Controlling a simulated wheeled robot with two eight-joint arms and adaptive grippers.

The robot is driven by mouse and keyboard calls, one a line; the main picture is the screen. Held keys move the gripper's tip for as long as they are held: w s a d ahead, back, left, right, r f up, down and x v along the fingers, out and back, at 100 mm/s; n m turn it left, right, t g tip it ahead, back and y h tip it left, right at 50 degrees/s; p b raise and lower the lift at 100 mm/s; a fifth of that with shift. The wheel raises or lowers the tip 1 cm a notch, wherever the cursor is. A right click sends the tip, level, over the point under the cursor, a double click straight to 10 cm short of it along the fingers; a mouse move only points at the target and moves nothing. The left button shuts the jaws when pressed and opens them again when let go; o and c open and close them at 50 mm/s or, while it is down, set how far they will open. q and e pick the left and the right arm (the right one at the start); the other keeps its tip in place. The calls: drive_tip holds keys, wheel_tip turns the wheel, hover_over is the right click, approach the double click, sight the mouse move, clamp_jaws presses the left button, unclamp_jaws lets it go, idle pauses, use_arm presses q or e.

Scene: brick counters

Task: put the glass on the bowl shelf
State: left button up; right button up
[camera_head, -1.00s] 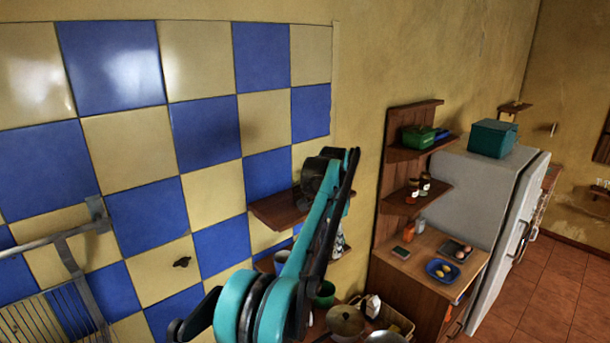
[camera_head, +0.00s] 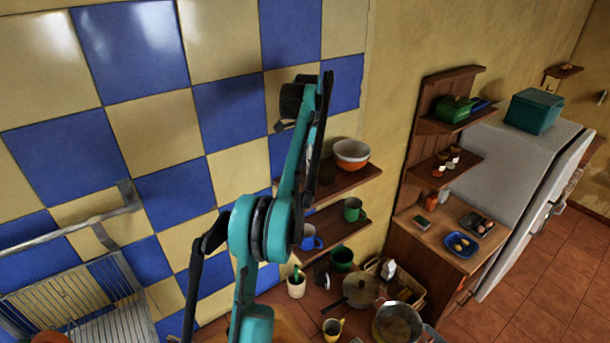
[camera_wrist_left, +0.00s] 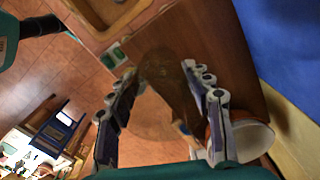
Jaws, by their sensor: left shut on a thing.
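The bowl shelf (camera_head: 362,177) is the upper wooden wall shelf, right of my left arm in the head view. An orange and white bowl (camera_head: 351,153) sits on it. My left gripper (camera_wrist_left: 160,72) is shut on the glass (camera_wrist_left: 152,112), a see-through shape between the fingers in the wrist view. In that view the shelf (camera_wrist_left: 232,62) lies beyond the fingers, and the bowl (camera_wrist_left: 243,136) is close beside the right-hand finger. In the head view my arm mostly hides the gripper and glass. I cannot tell if the glass touches the shelf. My right gripper is out of view.
A lower shelf holds a green mug (camera_head: 353,210) and a blue mug (camera_head: 311,238). Pots, including a lidded pan (camera_head: 360,290), crowd the counter below. A dish rack (camera_head: 85,305) is at the left. The tiled wall (camera_head: 235,110) stands behind my arm.

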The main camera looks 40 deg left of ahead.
sight(304, 179)
use_arm(q)
drive_tip(key=shift+a+f, duration=0.4)
drive_tip(key=shift+a, duration=0.15)
wheel_tip(304, 179, down, 4)
drive_tip(key=shift+s+d+r+p, duration=0.1)
drive_tip(key=shift+r+p, duration=0.1)
drive_tip(key=shift+p, duration=0.35)
drive_tip(key=shift+f, duration=0.2)
drive_tip(key=shift+f, duration=0.15)
drive_tip(key=o, duration=1.3)
drive_tip(key=shift+c, duration=0.2)
